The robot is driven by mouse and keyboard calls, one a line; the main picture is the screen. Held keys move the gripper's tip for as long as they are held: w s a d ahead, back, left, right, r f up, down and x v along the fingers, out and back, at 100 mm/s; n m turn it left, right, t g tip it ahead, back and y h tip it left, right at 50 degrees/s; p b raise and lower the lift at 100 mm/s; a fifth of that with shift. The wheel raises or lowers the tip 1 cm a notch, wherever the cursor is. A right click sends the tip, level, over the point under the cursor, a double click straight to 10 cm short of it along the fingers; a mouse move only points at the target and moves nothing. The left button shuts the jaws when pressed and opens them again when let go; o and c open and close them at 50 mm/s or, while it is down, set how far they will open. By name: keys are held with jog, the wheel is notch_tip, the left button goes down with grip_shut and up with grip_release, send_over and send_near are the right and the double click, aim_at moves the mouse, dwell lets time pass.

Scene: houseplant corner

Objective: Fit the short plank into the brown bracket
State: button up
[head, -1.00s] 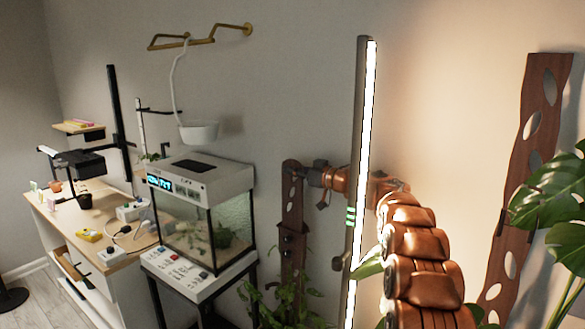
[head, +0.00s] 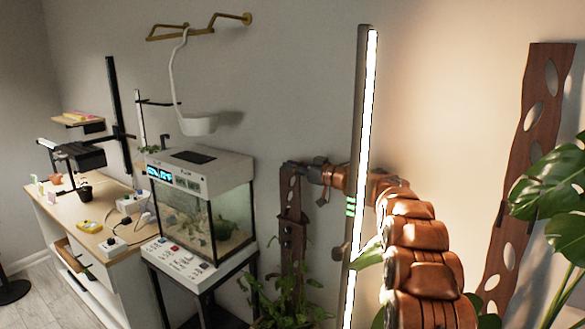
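The short plank (head: 290,195) is dark brown with round holes. It stands upright near the wall, right of the glass tank. The brown bracket (head: 292,222) is a darker band across the plank's lower part; the plank appears to run down into it, but how deep I cannot tell. My gripper (head: 300,171) reaches in from the right at the plank's top end and appears shut on it. The fingertips are small and dark, and their contact is hard to make out.
A long holed plank (head: 530,150) and large leaves (head: 550,185) are at right. A glass tank (head: 205,215) on a stand is at left. A leafy plant (head: 285,295) grows below the bracket.

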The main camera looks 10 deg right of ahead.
jog(key=o, duration=0.3)
jog(key=shift+d, duration=0.1)
jog(key=v, duration=1.2)
dwell(0.6)
